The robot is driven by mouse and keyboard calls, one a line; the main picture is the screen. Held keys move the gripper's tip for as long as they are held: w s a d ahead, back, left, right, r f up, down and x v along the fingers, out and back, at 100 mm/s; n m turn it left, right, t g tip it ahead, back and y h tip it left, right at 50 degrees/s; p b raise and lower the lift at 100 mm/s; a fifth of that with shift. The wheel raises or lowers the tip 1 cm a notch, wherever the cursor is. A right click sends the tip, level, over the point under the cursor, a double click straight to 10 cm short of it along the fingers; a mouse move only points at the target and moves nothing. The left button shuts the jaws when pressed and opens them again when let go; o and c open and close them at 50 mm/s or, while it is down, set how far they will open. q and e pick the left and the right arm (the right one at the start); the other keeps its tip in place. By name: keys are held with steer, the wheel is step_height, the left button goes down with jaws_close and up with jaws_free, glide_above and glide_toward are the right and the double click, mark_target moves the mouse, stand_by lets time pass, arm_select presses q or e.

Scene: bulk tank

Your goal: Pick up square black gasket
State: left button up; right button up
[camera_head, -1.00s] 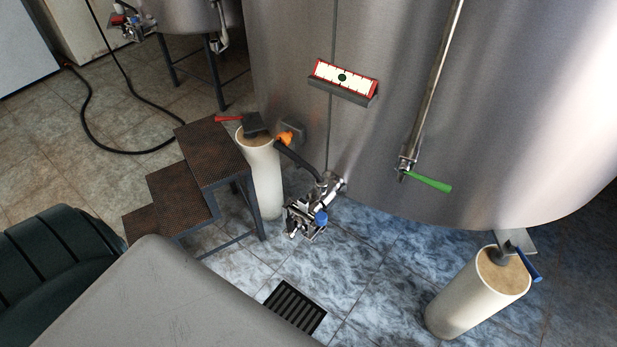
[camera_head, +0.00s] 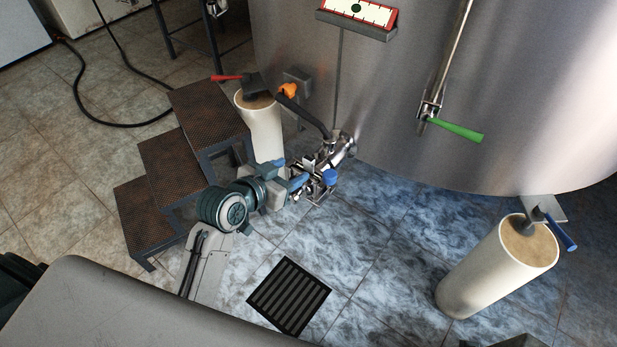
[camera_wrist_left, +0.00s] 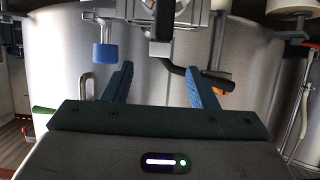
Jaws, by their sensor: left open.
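I cannot clearly make out a square black gasket. In the left wrist view a small dark upright band (camera_wrist_left: 164,18) sits among the metal valve parts beyond the fingers; I cannot tell whether it is the gasket. The metal outlet valve (camera_head: 322,172) with a blue knob (camera_head: 331,177) juts from the tank's lower front. My left gripper (camera_head: 291,173) is just left of this valve, with blue fingers apart and nothing seen between them. The spread fingers also show in the left wrist view (camera_wrist_left: 160,70). My right gripper is not in view.
The steel tank (camera_head: 390,100) fills the back. White posts stand left (camera_head: 262,130) and right (camera_head: 490,275). Rusty steps (camera_head: 170,158) are left of my arm. A black drain grate (camera_head: 289,296) lies in the floor.

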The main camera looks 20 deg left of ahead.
mark_target(307, 162)
arm_select(q)
steer(key=x, duration=1)
steer(key=shift+w, duration=0.15)
jaws_close()
